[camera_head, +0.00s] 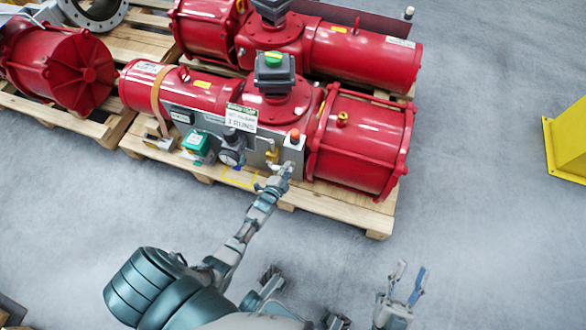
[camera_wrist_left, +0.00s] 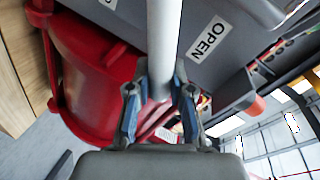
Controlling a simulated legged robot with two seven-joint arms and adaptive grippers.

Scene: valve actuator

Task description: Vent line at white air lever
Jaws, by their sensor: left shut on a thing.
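The white air lever (camera_wrist_left: 164,40) is a pale rod running down from the top of the left wrist view. My left gripper (camera_wrist_left: 161,82) has one finger on each side of its lower end and is shut on it. In the head view, my left gripper (camera_head: 277,183) is at the lower right of the grey panel on the red valve actuator (camera_head: 365,143); the lever is hard to make out there. My right gripper (camera_head: 407,286) is at the bottom, away from the actuator, with its two fingers apart and nothing between them.
An OPEN label (camera_wrist_left: 208,38) is on the grey panel beside the lever. The actuator sits on a wooden pallet (camera_head: 338,217), with another red actuator (camera_head: 366,54) behind. A yellow post (camera_head: 568,142) stands far right. Grey floor is clear between.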

